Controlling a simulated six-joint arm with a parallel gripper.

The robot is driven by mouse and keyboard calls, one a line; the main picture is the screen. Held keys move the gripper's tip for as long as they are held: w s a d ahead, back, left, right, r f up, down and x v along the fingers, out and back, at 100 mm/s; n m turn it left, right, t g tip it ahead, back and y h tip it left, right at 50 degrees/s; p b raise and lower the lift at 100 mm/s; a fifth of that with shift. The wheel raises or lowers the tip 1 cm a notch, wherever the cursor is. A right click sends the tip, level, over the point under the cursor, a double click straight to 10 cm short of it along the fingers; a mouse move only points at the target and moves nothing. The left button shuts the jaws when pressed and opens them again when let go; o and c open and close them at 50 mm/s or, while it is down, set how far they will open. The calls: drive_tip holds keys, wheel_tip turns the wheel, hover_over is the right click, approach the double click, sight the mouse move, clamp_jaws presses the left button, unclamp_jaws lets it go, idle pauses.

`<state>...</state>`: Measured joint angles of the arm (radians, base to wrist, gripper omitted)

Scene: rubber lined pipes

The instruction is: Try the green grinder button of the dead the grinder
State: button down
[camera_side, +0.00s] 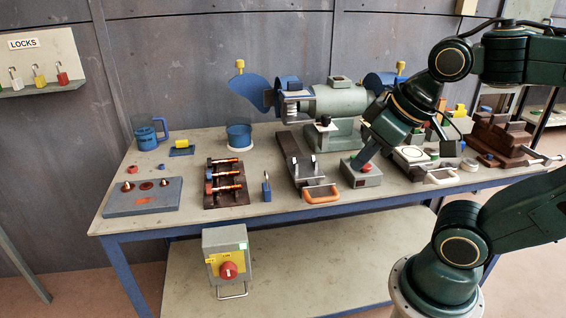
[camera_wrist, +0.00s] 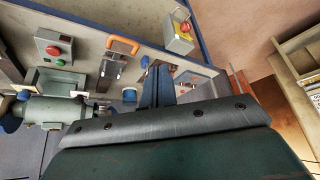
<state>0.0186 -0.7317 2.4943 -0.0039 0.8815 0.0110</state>
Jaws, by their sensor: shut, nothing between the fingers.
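The green bench grinder (camera_side: 340,100) stands at the back of the bench and shows at the left of the wrist view (camera_wrist: 50,110). Its grey switch box (camera_side: 362,180) sits at the bench front. In the wrist view the box (camera_wrist: 42,36) carries a red button (camera_wrist: 53,50) and the green button (camera_wrist: 60,62). In the side view I see only the red button (camera_side: 366,168); the green one is not visible there. My gripper (camera_side: 360,162) is shut and empty, pointing down near the box; contact cannot be told. In the wrist view its fingers (camera_wrist: 157,88) appear apart from the box.
A brown vise (camera_side: 500,135) is at the right. A red-knobbed isolator box (camera_side: 226,256) hangs under the front edge.

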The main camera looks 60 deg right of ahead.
drive_tip(key=w+d+f+m+t+h, duration=0.1)
drive_tip(key=w+d+f+m+h, duration=0.1)
drive_tip(key=w+d+m, duration=1)
drive_tip(key=d+f+m+h, duration=0.1)
drive_tip(key=d+f+m, duration=0.1)
drive_tip(key=d, duration=1)
drive_tip(key=d+f+m+h, duration=0.2)
drive_tip(key=d+f, duration=0.3)
drive_tip(key=d, duration=0.7)
drive_tip(key=shift+w+h, duration=0.15)
drive_tip(key=shift+h, duration=0.15)
drive_tip(key=shift+a+f, duration=0.1)
drive_tip(key=shift+f, duration=0.05)
drive_tip(key=shift+f, duration=4.3)
